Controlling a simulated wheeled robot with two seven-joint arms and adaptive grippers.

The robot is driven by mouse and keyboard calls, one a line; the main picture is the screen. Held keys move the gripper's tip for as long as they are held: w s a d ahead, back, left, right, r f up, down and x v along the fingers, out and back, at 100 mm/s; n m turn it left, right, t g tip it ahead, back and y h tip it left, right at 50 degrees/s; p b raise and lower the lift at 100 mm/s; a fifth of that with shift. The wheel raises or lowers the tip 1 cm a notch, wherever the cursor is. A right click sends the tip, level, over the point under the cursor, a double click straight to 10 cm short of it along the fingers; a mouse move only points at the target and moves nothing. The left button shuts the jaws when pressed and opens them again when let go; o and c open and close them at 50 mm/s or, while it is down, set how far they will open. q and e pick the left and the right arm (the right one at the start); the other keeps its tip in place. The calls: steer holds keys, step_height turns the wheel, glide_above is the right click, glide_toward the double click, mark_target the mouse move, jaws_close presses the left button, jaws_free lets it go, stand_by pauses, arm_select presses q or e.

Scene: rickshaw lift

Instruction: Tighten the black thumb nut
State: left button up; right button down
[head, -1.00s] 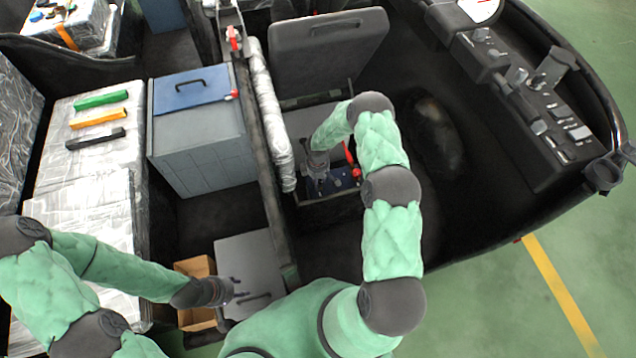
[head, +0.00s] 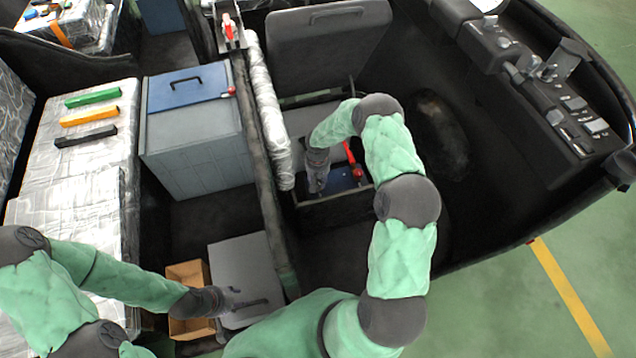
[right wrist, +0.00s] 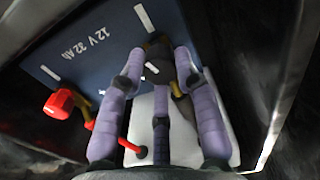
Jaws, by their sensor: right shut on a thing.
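The dark blue battery (right wrist: 95,50), marked "12 V 32 Ah", sits in an open compartment and also shows in the head view (head: 342,180). The black thumb nut (right wrist: 158,70) is at the battery's edge in the right wrist view, mostly covered by fingers. My right gripper (right wrist: 155,82) has its purple fingers closed around the nut; it reaches down into the compartment in the head view (head: 318,186). My left gripper (head: 238,298) hangs over a grey lid, apart from the battery; its fingers are too small to read.
A red terminal cap (right wrist: 60,103) and a red cable lie on the battery's left side in the right wrist view. Dark compartment walls (right wrist: 285,70) stand close by. A cardboard box (head: 188,275), a blue-lidded cabinet (head: 195,140) and a wrapped crate with coloured bars lie to the left.

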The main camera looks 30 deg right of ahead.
mark_target(318, 181)
arm_select(q)
steer(key=shift+f+b, duration=0.8)
steer(key=shift+f, duration=0.2)
arm_select(e)
steer(key=shift+w+m, duration=0.1)
steer(key=shift+m, duration=1.8)
steer(key=c, duration=0.9)
jaws_free()
step_height(318, 181, up, 12)
